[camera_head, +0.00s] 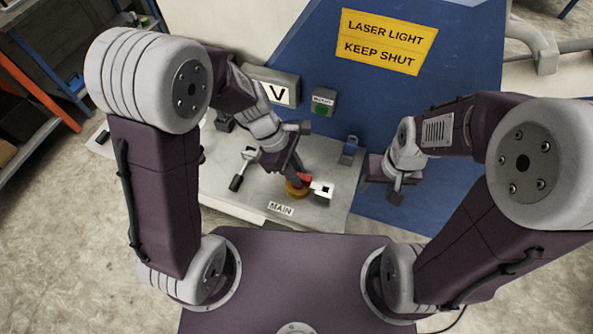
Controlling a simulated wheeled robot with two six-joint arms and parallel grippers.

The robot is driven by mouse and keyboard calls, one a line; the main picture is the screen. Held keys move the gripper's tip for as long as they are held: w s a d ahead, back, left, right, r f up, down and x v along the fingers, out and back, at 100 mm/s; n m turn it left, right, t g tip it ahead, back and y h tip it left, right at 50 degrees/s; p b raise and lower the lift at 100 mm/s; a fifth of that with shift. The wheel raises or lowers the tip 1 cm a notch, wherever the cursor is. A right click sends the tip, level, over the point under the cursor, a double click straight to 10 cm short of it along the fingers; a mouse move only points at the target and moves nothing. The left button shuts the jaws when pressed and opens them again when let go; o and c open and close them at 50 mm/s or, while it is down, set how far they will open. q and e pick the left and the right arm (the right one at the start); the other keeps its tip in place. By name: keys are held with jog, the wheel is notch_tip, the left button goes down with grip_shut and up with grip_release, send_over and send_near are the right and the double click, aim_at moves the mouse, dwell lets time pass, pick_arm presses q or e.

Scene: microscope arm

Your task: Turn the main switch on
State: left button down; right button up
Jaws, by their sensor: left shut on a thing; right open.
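The main switch (297,190) is a red handle on a round yellow-orange base, on a grey panel behind a label reading MAIN (281,208). My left gripper (297,177) reaches down over the switch and is shut on the red handle, part of which shows at its right side. The fingers hide the rest of the handle, so its exact angle is hard to tell. My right gripper (381,188) hangs in front of the blue panel, to the right of the switch. It is open and apart from everything.
A black-handled lever (237,182) is to the left. A blue panel (440,95) bears a yellow laser sign (388,41).

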pick_arm(q)
jog(key=shift+r, duration=0.1)
jog(key=m+p, duration=0.1)
jog(key=m, duration=0.1)
jog(key=m+g+p, duration=0.1)
jog(key=m+p, duration=0.1)
jog(key=shift+w+r+g, duration=0.1)
jog(key=shift+r+g, duration=0.05)
jog(key=shift+g, duration=0.15)
jog(key=m+y+p, duration=0.1)
jog(key=m, duration=0.1)
jog(key=m+g+y+p, duration=0.1)
jog(key=m+p, duration=0.1)
jog(key=m, duration=0.1)
jog(key=shift+w+d+p, duration=0.1)
jog(key=shift+d+p, duration=0.1)
jog(key=shift+p, duration=0.1)
jog(key=m+y+p, duration=0.1)
jog(key=m, duration=0.1)
jog(key=m+p, duration=0.1)
jog(key=m, duration=0.1)
jog(key=shift+d+m+g+y, duration=0.1)
jog(key=shift+m+g+y, duration=0.2)
jog(key=shift+m+y, duration=0.1)
jog(key=shift+d+m+y+p, duration=0.1)
jog(key=shift+m+y+p, duration=0.5)
jog(key=shift+m, duration=1.4)
jog(key=shift+f, duration=0.2)
jog(key=c, duration=1.3)
grip_release()
